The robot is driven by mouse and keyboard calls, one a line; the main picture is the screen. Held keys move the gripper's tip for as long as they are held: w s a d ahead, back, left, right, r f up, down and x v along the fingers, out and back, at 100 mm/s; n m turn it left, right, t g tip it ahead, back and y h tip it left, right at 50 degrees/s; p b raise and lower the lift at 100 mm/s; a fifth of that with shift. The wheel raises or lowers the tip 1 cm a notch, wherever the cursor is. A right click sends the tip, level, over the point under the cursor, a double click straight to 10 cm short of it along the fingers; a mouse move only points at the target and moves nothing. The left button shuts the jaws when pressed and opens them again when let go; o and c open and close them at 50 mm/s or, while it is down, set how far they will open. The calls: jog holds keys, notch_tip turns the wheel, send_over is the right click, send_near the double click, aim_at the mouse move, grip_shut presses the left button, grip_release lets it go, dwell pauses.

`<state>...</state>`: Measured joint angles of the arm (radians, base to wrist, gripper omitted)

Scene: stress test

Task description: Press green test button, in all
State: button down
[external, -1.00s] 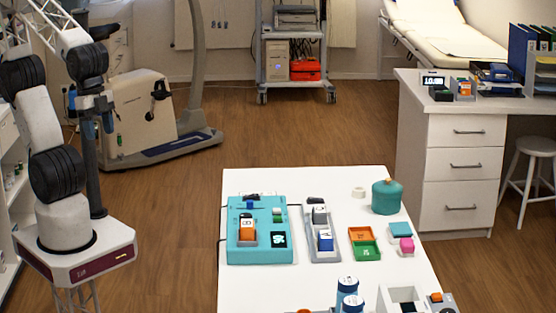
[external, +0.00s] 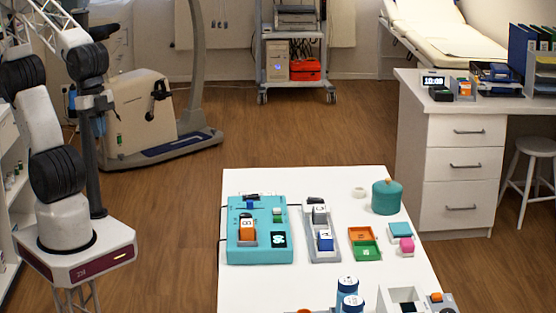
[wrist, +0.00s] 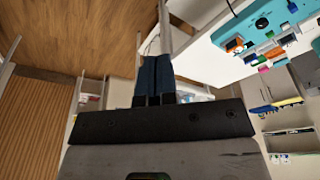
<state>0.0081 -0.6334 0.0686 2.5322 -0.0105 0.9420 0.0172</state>
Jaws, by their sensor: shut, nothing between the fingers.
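A teal test device (external: 235,255) lies on the left part of the white table. It has a small green button (external: 278,218) at its upper right, a dark display (external: 278,240) below that and an orange-and-white block (external: 248,232) at its left. In the wrist view the teal device (wrist: 262,22) is at the upper right, seen at a slant; I cannot clearly pick out the green button there. My gripper (wrist: 154,58) shows its dark blue fingers together and empty, well away from the device. In the external view my arm is at the left, off the table.
Beside the device stand a grey holder (external: 322,252), an orange-and-green tray (external: 365,252), a teal jar (external: 386,198) and blue-capped bottles (external: 348,290). A white desk (external: 465,120) is behind at right. Open floor lies between my arm and the table.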

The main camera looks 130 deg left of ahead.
jog(key=shift+w, duration=0.15)
dwell(0.8)
jog(key=w+a+f+n+h, duration=0.1)
jog(key=w+a+n, duration=0.15)
jog(key=w, duration=0.35)
jog(key=w+a+f+n+h, duration=0.1)
jog(key=w+a+n+h, duration=0.15)
jog(key=w, duration=0.25)
jog(key=n+t+h, duration=0.2)
jog(key=n+t, duration=0.3)
jog(key=n, duration=0.9)
send_over(276, 217)
notch_tip(276, 217, down, 13)
jog(key=shift+s+a, duration=0.1)
jog(key=shift+s, duration=0.05)
jog(key=shift+f, duration=0.15)
jog(key=shift+f, duration=4.2)
